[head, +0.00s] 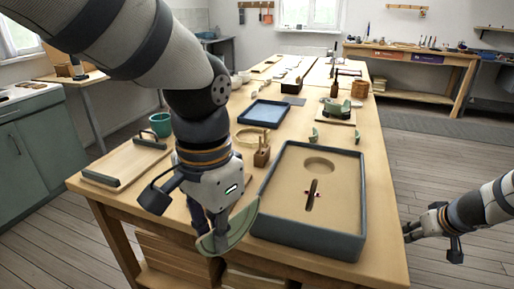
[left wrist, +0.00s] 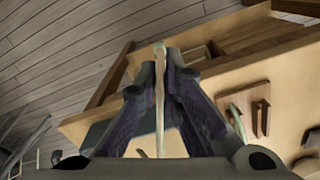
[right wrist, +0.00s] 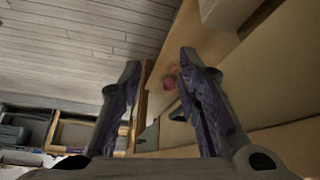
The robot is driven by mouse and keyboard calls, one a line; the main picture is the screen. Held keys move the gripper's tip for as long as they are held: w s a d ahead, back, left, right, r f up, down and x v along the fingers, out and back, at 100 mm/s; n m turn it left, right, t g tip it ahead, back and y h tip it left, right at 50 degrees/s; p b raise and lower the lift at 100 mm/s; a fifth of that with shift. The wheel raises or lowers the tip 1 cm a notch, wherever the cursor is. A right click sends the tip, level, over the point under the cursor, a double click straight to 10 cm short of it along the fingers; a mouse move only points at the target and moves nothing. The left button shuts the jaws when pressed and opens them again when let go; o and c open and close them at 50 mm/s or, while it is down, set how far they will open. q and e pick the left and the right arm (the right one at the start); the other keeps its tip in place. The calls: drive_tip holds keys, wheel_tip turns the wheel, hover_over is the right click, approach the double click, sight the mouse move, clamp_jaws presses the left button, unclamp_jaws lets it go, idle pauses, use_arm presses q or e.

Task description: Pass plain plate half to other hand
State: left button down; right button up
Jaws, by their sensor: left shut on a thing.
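The plain plate half (head: 243,223) is a pale green half disc at the table's near edge in the head view. My left gripper (head: 208,238) is shut on it and holds it hanging beside the sand tray's left corner. In the left wrist view the plate half (left wrist: 160,105) shows edge-on as a thin strip between the fingers. My right gripper (head: 408,232) is off the table's right side, apart from the plate half. In the right wrist view the right gripper (right wrist: 160,65) is open with nothing between its fingers.
A dark-rimmed sand tray (head: 310,240) with a round hollow and a slot fills the table's near right. A handled wooden board (head: 125,160), a teal mug (head: 160,124) and a blue tray (head: 265,113) stand left and behind.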

drive_tip(key=w+d+r+n+t+y, duration=0.1)
drive_tip(key=w+r+n+t, duration=0.15)
drive_tip(key=w+r, duration=0.45)
drive_tip(key=w+r+n+t+y, duration=0.1)
drive_tip(key=w+r+n+t, duration=0.15)
drive_tip(key=w+r, duration=0.45)
drive_tip(key=w+a+r+n+y, duration=0.2)
drive_tip(key=a+r+n+y, duration=0.45)
drive_tip(key=a+r, duration=0.75)
drive_tip(key=s+a+r+n+g+y, duration=0.1)
drive_tip(key=s+a+n+g, duration=0.15)
drive_tip(key=a, duration=0.45)
drive_tip(key=s+a+n+g+y, duration=0.1)
drive_tip(key=a+n, duration=0.2)
drive_tip(key=a, duration=0.4)
use_arm(q)
drive_tip(key=shift+a, duration=0.1)
use_arm(e)
drive_tip(key=n+g+h, duration=0.7)
drive_tip(key=n+g, duration=0.4)
drive_tip(key=n, duration=0.1)
approach(241, 224)
drive_tip(key=x, duration=0.3)
drive_tip(key=w+x, duration=0.1)
drive_tip(key=x, duration=0.7)
drive_tip(key=shift+w+f, duration=0.3)
drive_tip(key=shift+w, duration=0.05)
drive_tip(key=shift+c, duration=0.2)
